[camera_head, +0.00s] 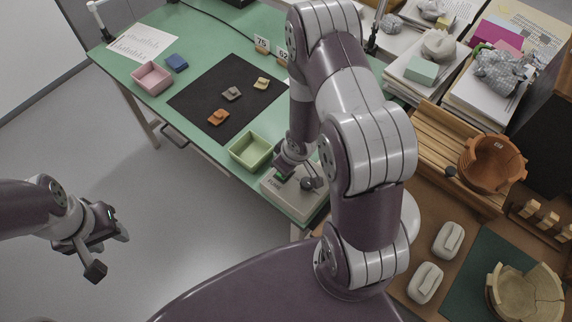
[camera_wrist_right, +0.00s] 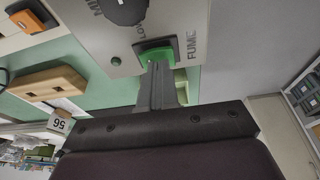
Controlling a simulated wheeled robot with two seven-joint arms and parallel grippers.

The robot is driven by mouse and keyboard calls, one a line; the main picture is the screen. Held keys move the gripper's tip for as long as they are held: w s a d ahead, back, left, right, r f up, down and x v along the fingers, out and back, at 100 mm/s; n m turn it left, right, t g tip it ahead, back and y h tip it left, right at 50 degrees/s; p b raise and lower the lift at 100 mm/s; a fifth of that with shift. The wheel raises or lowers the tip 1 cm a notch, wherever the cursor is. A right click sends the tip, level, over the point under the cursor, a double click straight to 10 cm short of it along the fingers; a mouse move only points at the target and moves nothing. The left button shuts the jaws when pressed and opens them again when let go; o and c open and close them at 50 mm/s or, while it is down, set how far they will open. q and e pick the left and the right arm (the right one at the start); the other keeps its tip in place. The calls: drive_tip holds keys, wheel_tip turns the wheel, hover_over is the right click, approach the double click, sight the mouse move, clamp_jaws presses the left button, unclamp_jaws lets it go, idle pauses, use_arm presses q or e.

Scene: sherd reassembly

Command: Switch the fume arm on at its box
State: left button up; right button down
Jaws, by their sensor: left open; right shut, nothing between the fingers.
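The fume box (camera_head: 292,203) is a pale box on the near right corner of the green table, marked FUME. In the right wrist view its panel (camera_wrist_right: 185,18) carries a black dial (camera_wrist_right: 122,8), a small green round spot (camera_wrist_right: 116,61) and a bright green rocker switch (camera_wrist_right: 157,54). My right gripper (camera_head: 284,172) is over the box. Its shut, empty fingers (camera_wrist_right: 160,72) reach the rocker's edge and overlap it in view; contact and the rocker's tilt I cannot tell. My left gripper (camera_head: 110,251) is open and empty over the floor at the left.
A yellow-green tray (camera_head: 236,153) stands beside the box. A dark mat (camera_head: 196,97) with several sherds and a pink tray (camera_head: 140,84) lie farther left on the table. A wooden rack (camera_head: 432,150) and terracotta pot (camera_head: 490,172) are at the right.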

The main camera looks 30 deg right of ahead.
drive_tip(key=r+p, duration=0.2)
drive_tip(key=r, duration=0.1)
drive_tip(key=r+p, duration=0.1)
drive_tip(key=p, duration=0.1)
drive_tip(key=shift+a+r, duration=0.3)
drive_tip(key=shift+r, duration=0.1)
drive_tip(key=shift+s+d+r+b, duration=0.2)
drive_tip(key=shift+s+r+b, duration=0.2)
drive_tip(key=shift+s+r, duration=0.15)
drive_tip(key=p+v, duration=0.2)
drive_tip(key=v, duration=0.5)
drive_tip(key=shift+d+r, duration=0.25)
drive_tip(key=shift+d, duration=0.05)
drive_tip(key=shift+w+f, duration=0.1)
drive_tip(key=shift+f, duration=0.05)
